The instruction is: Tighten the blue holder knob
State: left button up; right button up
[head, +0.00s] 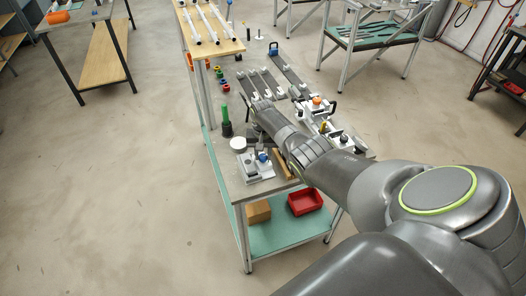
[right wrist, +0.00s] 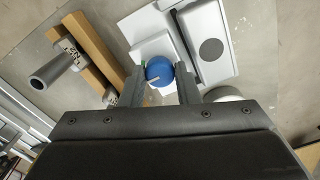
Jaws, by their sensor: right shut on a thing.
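The blue holder knob (right wrist: 159,70) sits between the two fingers of my right gripper (right wrist: 160,82) in the right wrist view. The fingers are shut on its sides, and a small pale mark shows on the knob's face. A white holder block (right wrist: 150,46) lies beneath and beside the knob. In the head view the blue knob (head: 263,157) shows on the white holder at the near end of the bench, with my right gripper (head: 258,136) close behind it, partly hidden by my wrist. My left gripper is not in view.
A white round part (head: 238,143) and a dark post with a green top (head: 226,122) stand left of the holder. A wooden bar (right wrist: 97,52) and a grey handle (right wrist: 54,70) lie beside it. A red bin (head: 305,201) sits on the shelf below.

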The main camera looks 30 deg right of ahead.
aim_at(263, 156)
jog(key=shift+r+m+p, duration=0.1)
jog(key=shift+m+p, duration=0.35)
jog(key=shift+m, duration=1.75)
jog(key=o, duration=1)
jog(key=shift+r+b, duration=0.4)
jog(key=shift+r, duration=0.7)
notch_tip(263, 156, up, 15)
jog(key=shift+r+b, duration=0.1)
jog(key=shift+b, duration=1.1)
